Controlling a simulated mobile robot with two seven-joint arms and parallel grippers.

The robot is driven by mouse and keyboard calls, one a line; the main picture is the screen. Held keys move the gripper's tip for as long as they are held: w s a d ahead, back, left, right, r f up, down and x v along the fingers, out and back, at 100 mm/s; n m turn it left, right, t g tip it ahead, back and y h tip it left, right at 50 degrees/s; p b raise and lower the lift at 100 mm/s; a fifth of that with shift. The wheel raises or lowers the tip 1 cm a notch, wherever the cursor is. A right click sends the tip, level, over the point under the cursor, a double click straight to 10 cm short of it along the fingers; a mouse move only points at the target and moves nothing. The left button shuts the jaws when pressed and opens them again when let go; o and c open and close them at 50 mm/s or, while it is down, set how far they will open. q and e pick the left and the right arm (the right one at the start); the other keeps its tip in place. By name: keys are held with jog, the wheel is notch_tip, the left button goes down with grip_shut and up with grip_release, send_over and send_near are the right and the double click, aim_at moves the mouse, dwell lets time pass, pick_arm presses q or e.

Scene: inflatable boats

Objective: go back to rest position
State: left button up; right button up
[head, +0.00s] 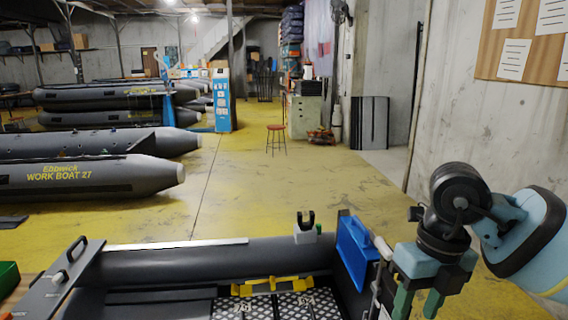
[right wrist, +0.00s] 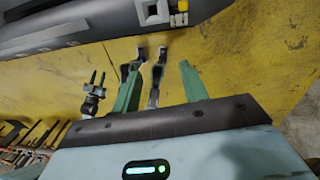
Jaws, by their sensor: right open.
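My right gripper (head: 418,302) is at the lower right of the head view, pointing down, with its two green fingers apart. It is beside the blue flat-sided item (head: 356,250) at the end of the near boat. In the right wrist view, the right gripper (right wrist: 160,84) is also open. Dark metal pieces (right wrist: 157,72) show beyond and between its fingers; I cannot tell how far away they are, and nothing appears gripped. My left gripper is not in view.
A dark inflatable boat (head: 210,262) lies close in front, with a yellow part (head: 270,286) inside. More boats (head: 90,178) stand at the left. A concrete wall (head: 480,130) is at the right. The yellow floor (head: 290,190) between is clear.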

jog(key=s+a+f+m+g+y+p, duration=0.15)
jog(key=s+a+y, duration=0.25)
jog(key=a+y, duration=0.6)
jog(key=s+a+m+g+y+p, duration=0.1)
jog(key=s+a+m+y, duration=0.25)
jog(key=a+y, duration=0.6)
jog(key=w+d+f+m+t+h+p, duration=0.1)
jog(key=d+f+m+t+h, duration=0.4)
jog(key=f+m+t, duration=0.45)
jog(key=d+f+m+t+h, duration=0.55)
jog(key=m+t, duration=0.55)
jog(key=m, duration=0.4)
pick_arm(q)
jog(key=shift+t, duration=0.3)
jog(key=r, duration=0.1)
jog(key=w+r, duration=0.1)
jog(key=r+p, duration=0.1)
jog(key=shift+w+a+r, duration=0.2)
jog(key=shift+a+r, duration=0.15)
pick_arm(e)
jog(key=s+d+f+m+g+h, duration=0.3)
jog(key=s+d+f+g+h, duration=0.1)
jog(key=s+f, duration=0.6)
jog(key=s+d+f+m+g+h, duration=0.4)
jog(key=s+f, duration=0.6)
jog(key=shift+s+d+f+g, duration=0.15)
jog(key=shift+s+d+g, duration=0.15)
jog(key=shift+d, duration=0.1)
